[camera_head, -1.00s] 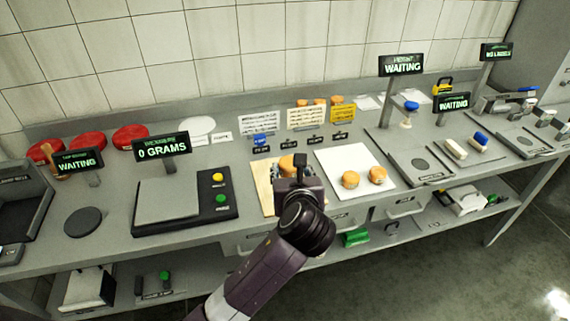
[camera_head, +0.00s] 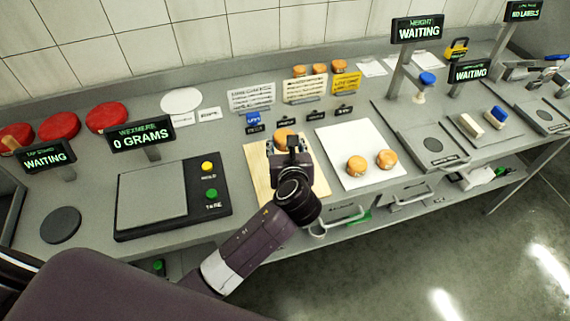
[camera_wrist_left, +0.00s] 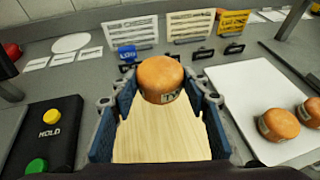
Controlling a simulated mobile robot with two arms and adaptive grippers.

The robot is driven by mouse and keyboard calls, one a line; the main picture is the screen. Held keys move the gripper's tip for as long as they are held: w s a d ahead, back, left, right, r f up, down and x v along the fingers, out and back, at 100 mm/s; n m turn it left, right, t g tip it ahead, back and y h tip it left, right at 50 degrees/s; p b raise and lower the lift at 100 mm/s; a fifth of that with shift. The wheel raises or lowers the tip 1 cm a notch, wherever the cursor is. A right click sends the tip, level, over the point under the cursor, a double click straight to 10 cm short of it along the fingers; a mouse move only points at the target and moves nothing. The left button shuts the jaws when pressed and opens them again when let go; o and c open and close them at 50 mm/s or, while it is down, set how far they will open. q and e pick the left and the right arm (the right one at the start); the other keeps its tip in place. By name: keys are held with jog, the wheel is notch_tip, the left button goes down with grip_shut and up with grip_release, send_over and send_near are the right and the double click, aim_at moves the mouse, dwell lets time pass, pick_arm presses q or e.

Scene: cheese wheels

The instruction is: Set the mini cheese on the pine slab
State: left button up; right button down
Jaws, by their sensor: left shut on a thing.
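My left gripper (camera_head: 285,146) is over the pine slab (camera_head: 257,178), with its fingers around an orange mini cheese (camera_head: 284,134). In the left wrist view, the cheese (camera_wrist_left: 160,80) sits upright between the blue finger pads, its small label facing the camera. The bare pale wood of the slab (camera_wrist_left: 160,140) shows below it in that view. I cannot tell whether the cheese touches the slab. The wrist hides the middle of the slab in the head view. My right gripper is not in view.
A white board (camera_head: 335,139) with two orange cheeses (camera_head: 356,166) lies right of the slab. A scale (camera_head: 152,195) reading 0 grams stands left. Red wheels (camera_head: 60,127) lie far left.

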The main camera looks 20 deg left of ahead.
pick_arm(q)
jog(key=f, duration=0.5)
jog(key=shift+w+f, duration=0.2)
jog(key=shift+f, duration=0.15)
jog(key=shift+s+f, duration=0.15)
jog(key=shift+f, duration=0.4)
notch_tip(320, 180, down, 4)
jog(key=shift+r, duration=0.25)
jog(key=o, duration=1.2)
jog(key=shift+f, duration=0.1)
